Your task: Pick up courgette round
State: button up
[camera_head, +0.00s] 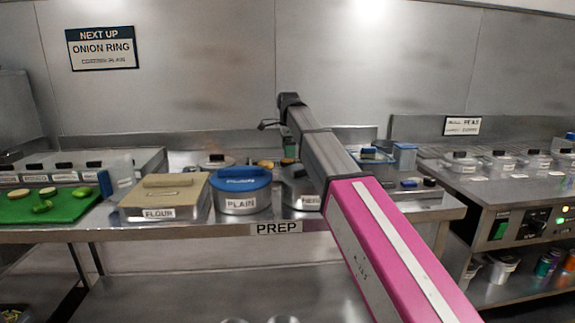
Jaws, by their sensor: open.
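Several small food pieces lie on a green board (68,210) at the left end of the counter. My arm reaches up and away from the lower right to the middle of the back counter, well right of the board.
A FLOUR box (165,197) with a tan lid and a blue-lidded PLAIN tub (241,191) stand between the board and my arm. Labelled containers line the counter behind the board. A range with knobs (538,218) stands at the right. A NEXT UP ONION RING sign (101,48) hangs on the wall.

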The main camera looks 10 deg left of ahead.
aim_at(288, 161)
notch_tip(288, 161, down, 4)
jog(key=shift+a+f, duration=0.1)
jog(key=shift+f, duration=0.15)
jog(key=c, duration=0.8)
jog(key=shift+w+r, duration=0.1)
jog(key=shift+r, duration=0.5)
jog(key=r, duration=0.1)
jog(key=s+r, duration=0.1)
jog(key=r, duration=0.1)
jog(key=shift+a+r, duration=0.15)
jog(key=shift+r, duration=0.1)
jog(key=s+a+r, duration=0.1)
jog(key=s+r, duration=0.1)
jog(key=s, duration=0.1)
jog(key=s+a+r, duration=0.2)
jog(key=s, duration=0.1)
jog(key=s+a+r, duration=0.1)
jog(key=s+r, duration=0.1)
jog(key=s, duration=0.1)
jog(key=shift+s+a+r, duration=0.2)
jog(key=shift+s+a, duration=0.1)
jog(key=shift+a, duration=0.05)
